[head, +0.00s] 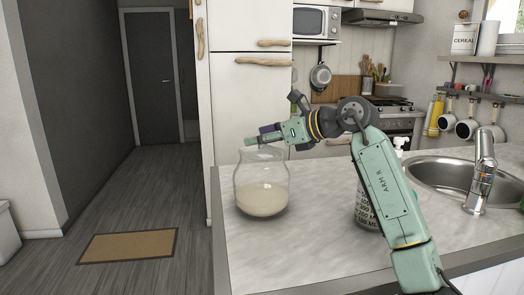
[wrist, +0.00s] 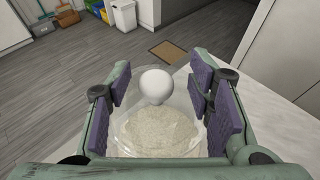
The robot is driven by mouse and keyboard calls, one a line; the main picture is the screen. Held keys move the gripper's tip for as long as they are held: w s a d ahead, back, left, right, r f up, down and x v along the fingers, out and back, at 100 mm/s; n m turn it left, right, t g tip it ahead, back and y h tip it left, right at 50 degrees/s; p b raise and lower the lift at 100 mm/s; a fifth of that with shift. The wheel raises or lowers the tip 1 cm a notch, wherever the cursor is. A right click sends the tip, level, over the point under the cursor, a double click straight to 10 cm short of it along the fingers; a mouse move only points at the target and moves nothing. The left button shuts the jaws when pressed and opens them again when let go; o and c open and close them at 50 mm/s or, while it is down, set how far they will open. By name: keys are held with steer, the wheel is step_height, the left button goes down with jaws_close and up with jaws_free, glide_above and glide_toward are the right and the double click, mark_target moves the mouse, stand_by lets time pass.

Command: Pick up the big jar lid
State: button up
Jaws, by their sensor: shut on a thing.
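A big clear glass jar (head: 262,176) with pale grainy contents stands upright near the left end of the counter. The jar lid looks clear, with a round white knob (wrist: 155,82), in the wrist view. My gripper (head: 262,137) is at the top of the jar. In the wrist view my gripper (wrist: 163,98) has its purple finger pads on both sides of the lid, shut on it. The lid's rim is hard to tell from the clear glass below, and I cannot tell whether it still touches the jar.
The marble counter (head: 310,240) is clear around the jar. A printed container (head: 365,208) stands partly hidden behind my arm. A sink (head: 440,180) with a metal tap (head: 484,170) is at the right. A brown mat (head: 128,246) lies on the floor.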

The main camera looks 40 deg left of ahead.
steer(key=shift+s+f, duration=0.15)
steer(key=shift+f, duration=0.2)
steer(key=c, duration=0.8)
jaws_close()
steer(key=shift+r, duration=0.1)
